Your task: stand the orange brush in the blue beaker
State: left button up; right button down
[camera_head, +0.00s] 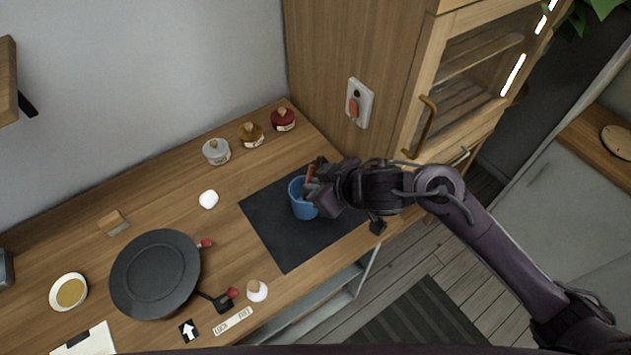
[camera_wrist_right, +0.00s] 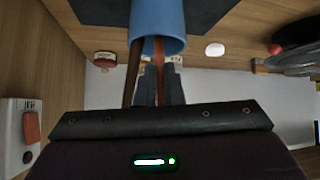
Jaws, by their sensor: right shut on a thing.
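The blue beaker (camera_head: 303,208) stands on a dark mat on the counter; it also shows at the top of the right wrist view (camera_wrist_right: 158,18). My right gripper (camera_head: 313,187) is at the beaker's rim, coming in from the right. It is shut on the orange brush (camera_head: 309,172). In the right wrist view the brush's orange-brown handle (camera_wrist_right: 159,72) runs between the fingers (camera_wrist_right: 160,85) into the beaker's mouth. A darker brown stick (camera_wrist_right: 133,72) runs beside it at the beaker's mouth. The brush's far end is hidden inside the beaker. My left gripper is not in view.
The dark mat (camera_head: 287,245) has bare room in front of the beaker. Three lidded jars (camera_head: 251,135) stand along the back. A black pan (camera_head: 155,275) and a small yellow-filled bowl (camera_head: 69,292) are at left. A wooden cabinet (camera_head: 345,60) rises behind the beaker.

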jog(key=shift+f, duration=0.1)
jog(key=c, duration=1.5)
grip_release()
jog(key=p+v, duration=0.1)
jog(key=v, duration=0.6)
jog(key=shift+s+d+r, duration=0.2)
jog(key=shift+r, duration=0.05)
